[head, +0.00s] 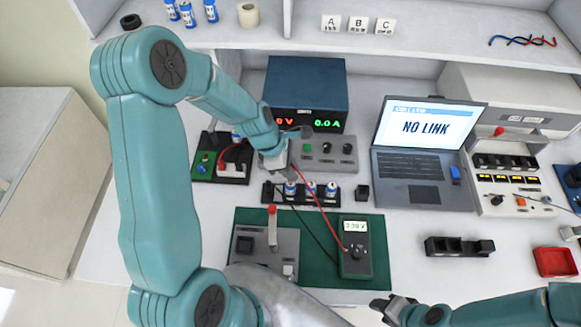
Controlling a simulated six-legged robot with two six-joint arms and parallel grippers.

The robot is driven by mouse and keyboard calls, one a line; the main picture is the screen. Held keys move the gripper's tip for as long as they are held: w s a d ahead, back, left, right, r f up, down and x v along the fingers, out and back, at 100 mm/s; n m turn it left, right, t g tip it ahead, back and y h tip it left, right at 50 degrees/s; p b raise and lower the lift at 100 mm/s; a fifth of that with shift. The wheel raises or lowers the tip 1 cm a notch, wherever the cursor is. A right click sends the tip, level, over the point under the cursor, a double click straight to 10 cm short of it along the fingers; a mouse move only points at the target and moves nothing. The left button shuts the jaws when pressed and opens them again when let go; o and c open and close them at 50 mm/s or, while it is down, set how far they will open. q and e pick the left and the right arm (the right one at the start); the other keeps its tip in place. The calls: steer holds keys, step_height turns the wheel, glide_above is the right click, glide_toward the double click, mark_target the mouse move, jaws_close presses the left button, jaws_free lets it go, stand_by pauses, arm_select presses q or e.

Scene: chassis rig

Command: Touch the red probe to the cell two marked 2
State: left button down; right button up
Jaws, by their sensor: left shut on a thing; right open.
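The black cell holder (268,194) stands behind the green mat, with blue-and-white cells (331,189) upright in it. Their numbers are too small to read, so I cannot tell which is cell two. My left gripper (284,172) is shut above the holder's left part, by a cell there. A red lead (316,203) runs from the meter (356,250) up to this gripper; the red probe itself is mostly hidden in the jaws. I cannot tell whether its tip touches a cell. My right gripper (385,308) is open and empty at the front edge.
A grey fixture with a red-topped lever (272,228) stands on the green mat (318,268). Behind the holder are a grey knob panel (325,154) and a blue power supply (306,88). A laptop (422,150) reads NO LINK. A black lead crosses the mat.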

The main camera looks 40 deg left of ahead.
arm_select(q)
step_height(320, 180, up, 4)
steer(key=p, duration=0.2)
steer(key=shift+f+p, duration=0.25)
steer(key=shift+p, duration=0.15)
steer(key=shift+r+p, duration=0.55)
steer(key=shift+r, duration=0.65)
steer(key=shift+f, duration=0.1)
